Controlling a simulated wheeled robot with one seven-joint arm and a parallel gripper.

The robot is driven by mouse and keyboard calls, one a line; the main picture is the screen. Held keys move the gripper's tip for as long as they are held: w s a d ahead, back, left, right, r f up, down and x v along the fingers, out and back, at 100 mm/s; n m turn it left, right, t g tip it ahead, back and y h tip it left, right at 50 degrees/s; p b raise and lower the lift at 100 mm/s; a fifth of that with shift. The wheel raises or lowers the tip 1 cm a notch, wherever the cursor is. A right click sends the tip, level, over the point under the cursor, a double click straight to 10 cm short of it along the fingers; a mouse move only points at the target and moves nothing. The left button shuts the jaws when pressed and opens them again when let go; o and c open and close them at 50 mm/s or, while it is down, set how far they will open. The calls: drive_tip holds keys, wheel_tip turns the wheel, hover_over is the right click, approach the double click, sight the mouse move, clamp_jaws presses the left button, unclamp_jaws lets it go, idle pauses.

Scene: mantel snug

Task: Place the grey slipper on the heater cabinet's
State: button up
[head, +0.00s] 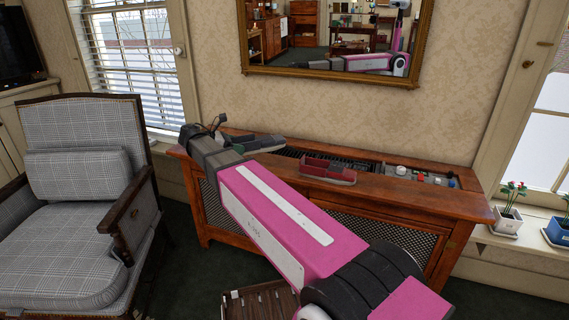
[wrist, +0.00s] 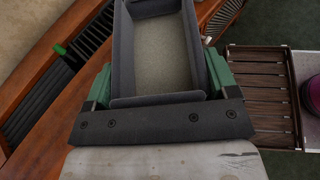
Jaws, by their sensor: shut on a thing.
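The grey slipper shows in the wrist view (wrist: 115,50) as a long dark-walled shape with a beige inside. My gripper (wrist: 160,88) is shut on its near end, with green fingertips on both sides. In the head view the grey slipper (head: 264,143) points right from my gripper (head: 240,149), over the left part of the heater cabinet's wooden top (head: 400,194). My wrist partly hides it there. I cannot tell whether it touches the top. A dark red and grey slipper-like item (head: 328,171) rests on the cabinet top to its right.
A dark grille (head: 305,154) runs along the cabinet top, with several small items (head: 425,178) at right. A checked armchair (head: 85,180) stands left. A slatted wooden piece (head: 258,302) is low in front. Potted plants (head: 508,217) stand on the right sill.

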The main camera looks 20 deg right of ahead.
drive_tip(key=x, duration=0.4)
drive_tip(key=w+f+x, duration=0.1)
drive_tip(key=x, duration=0.3)
drive_tip(key=a+x, duration=0.1)
drive_tip(key=x, duration=0.3)
drive_tip(key=shift+w+f, duration=0.2)
drive_tip(key=shift+f, duration=2.1)
drive_tip(key=shift+f, duration=0.1)
drive_tip(key=o, duration=0.9)
drive_tip(key=shift+c, duration=0.2)
